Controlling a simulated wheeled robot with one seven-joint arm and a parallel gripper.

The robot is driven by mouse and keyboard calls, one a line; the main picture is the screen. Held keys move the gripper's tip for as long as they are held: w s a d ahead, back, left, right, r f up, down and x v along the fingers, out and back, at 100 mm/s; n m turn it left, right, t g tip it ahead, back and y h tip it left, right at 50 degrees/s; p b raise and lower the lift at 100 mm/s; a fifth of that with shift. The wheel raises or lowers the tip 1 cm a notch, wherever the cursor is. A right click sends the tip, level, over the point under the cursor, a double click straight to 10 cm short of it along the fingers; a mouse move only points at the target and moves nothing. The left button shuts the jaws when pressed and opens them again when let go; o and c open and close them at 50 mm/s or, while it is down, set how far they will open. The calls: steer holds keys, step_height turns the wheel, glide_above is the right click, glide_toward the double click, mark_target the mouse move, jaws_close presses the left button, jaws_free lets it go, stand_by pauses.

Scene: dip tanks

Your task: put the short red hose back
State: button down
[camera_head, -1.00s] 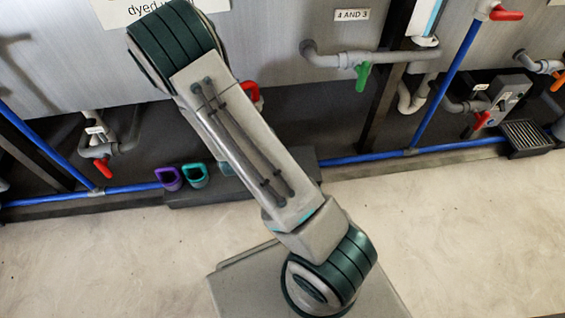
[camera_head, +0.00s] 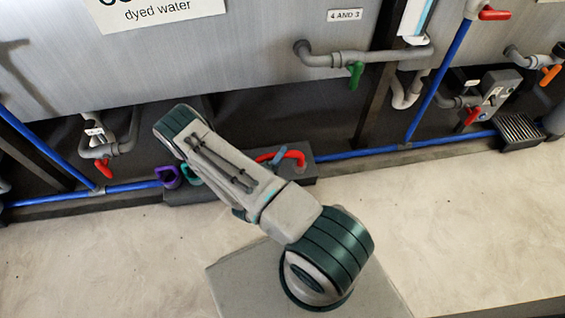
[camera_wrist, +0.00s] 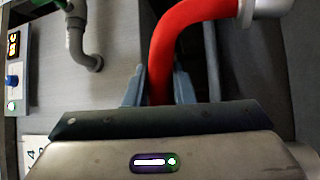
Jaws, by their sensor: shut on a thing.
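The short red hose (camera_wrist: 178,40) is a bent red tube with a grey end fitting (camera_wrist: 266,6) in the wrist view. My gripper (camera_wrist: 158,88) is shut on it, with one blue-grey finger on each side. In the head view the hose (camera_head: 296,155) shows beyond my arm, over or close to a dark block (camera_head: 305,171) on the floor. I cannot tell whether it touches the block. A blue-grey finger of my gripper (camera_head: 278,155) shows beside it. My arm hides part of the block.
A purple holder (camera_head: 168,177) and a teal holder (camera_head: 190,173) stand at the block's left part. A blue pipe (camera_head: 350,155) runs along the tank foot. A green-handled valve pipe (camera_head: 330,59) juts out above right.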

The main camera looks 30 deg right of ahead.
steer(key=w+d+f+b, duration=0.6)
steer(key=w+f, duration=0.3)
steer(key=f, duration=0.2)
steer(key=shift+w+b, duration=0.35)
steer(key=shift+b, duration=0.55)
steer(key=shift+f, duration=0.15)
steer(key=c, duration=1.2)
jaws_free()
steer(key=shift+f, duration=0.1)
steer(key=shift+c, duration=0.2)
